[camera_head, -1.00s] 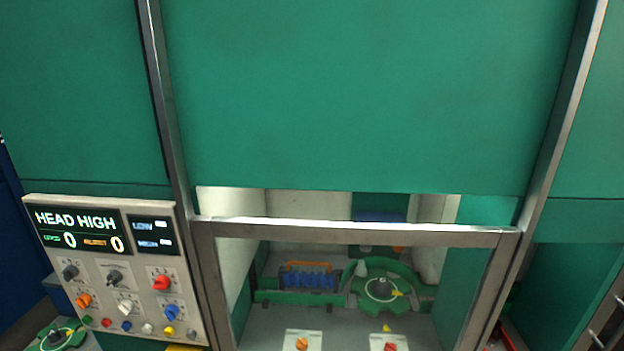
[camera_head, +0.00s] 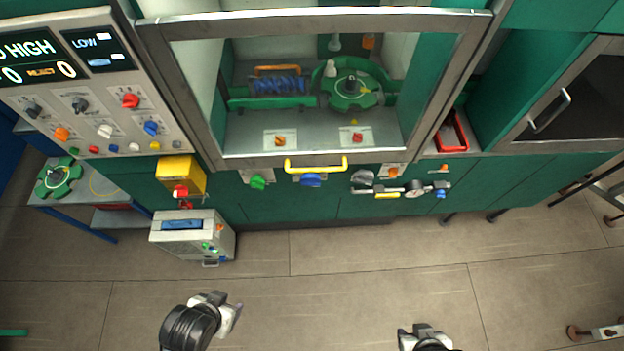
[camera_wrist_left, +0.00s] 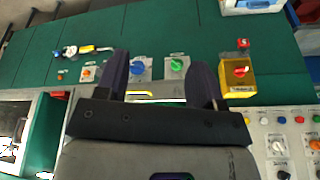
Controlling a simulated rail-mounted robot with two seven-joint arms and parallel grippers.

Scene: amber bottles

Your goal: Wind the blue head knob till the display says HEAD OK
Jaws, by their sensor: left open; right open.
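The display (camera_head: 35,60) at the upper left is partly cut off and reads "HIGH" in white. A blue knob (camera_head: 311,181) sits on the green cabinet front below the yellow handle; another blue knob (camera_head: 151,128) is on the control panel. I cannot read which one is labelled head. The left wrist view shows the cabinet's blue knob (camera_wrist_left: 140,68) between my fingers' lines, farther off. My left gripper (camera_head: 232,312) is open and empty, low in front of the cabinet. My right gripper (camera_head: 425,332) is open at the bottom edge. Both are well apart from the knobs.
A yellow box (camera_head: 180,174) with a red knob juts out left of a green knob (camera_head: 258,182). A grey case (camera_head: 192,238) stands below it. The yellow handle (camera_head: 316,166) protrudes from the window frame. Bare floor lies in front of the cabinet.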

